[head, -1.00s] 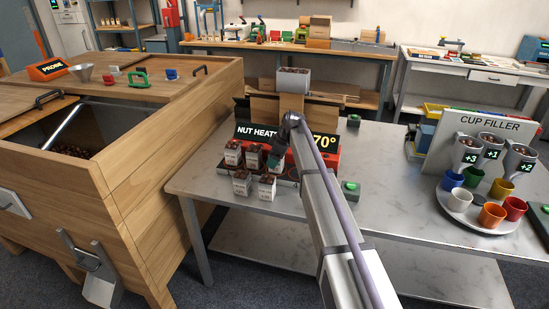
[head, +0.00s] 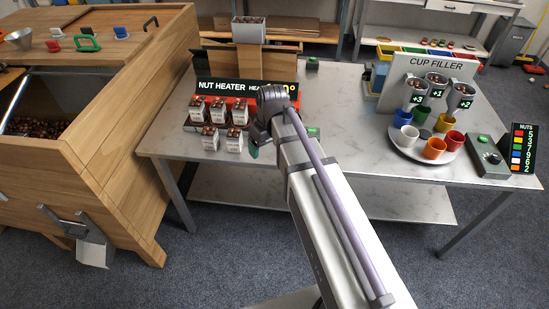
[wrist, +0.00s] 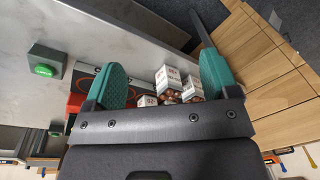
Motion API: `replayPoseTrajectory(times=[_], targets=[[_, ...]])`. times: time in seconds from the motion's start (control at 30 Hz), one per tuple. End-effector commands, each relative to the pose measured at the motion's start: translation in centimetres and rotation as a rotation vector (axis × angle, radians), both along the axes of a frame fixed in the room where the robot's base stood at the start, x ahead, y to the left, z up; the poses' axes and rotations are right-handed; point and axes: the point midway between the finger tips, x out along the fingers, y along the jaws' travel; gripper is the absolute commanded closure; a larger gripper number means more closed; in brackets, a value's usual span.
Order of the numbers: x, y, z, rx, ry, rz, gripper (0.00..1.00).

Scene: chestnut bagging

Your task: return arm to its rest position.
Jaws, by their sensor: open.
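My arm reaches out over the marble-topped table in the head view, with its wrist in front of the nut heater (head: 233,92). In the wrist view my gripper (wrist: 165,85) has its two green fingers wide apart with nothing between them. In the head view only a bit of a green fingertip (head: 254,152) shows below the wrist. Several white bags filled with chestnuts (head: 210,138) stand at the heater, left of my wrist. They also appear beyond the fingers in the wrist view (wrist: 168,78), apart from them.
The wooden chestnut bin (head: 120,130) stands at left. The cup filler (head: 436,68) and a round tray (head: 404,151) of coloured cups are at right, beside a control box (head: 489,160). The table between my arm and the tray is mostly clear.

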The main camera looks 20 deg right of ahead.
Motion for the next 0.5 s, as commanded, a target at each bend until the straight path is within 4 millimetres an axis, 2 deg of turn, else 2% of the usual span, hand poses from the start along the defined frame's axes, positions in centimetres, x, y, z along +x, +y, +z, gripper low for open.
replayPoseTrajectory(times=[0.03,0.1,0.13,0.2,0.5], targets=[[-5.9,0.0,-0.1,-0.032,0.024,-0.106,0.19],[-9.8,-0.3,-0.1,-0.071,0.045,-0.242,0.19],[-10.9,-0.4,-0.1,-0.083,0.051,-0.283,0.19],[-11.9,-0.5,-0.1,-0.099,0.058,-0.337,0.19],[-11.6,-0.6,-0.1,-0.101,0.058,-0.349,0.19]])
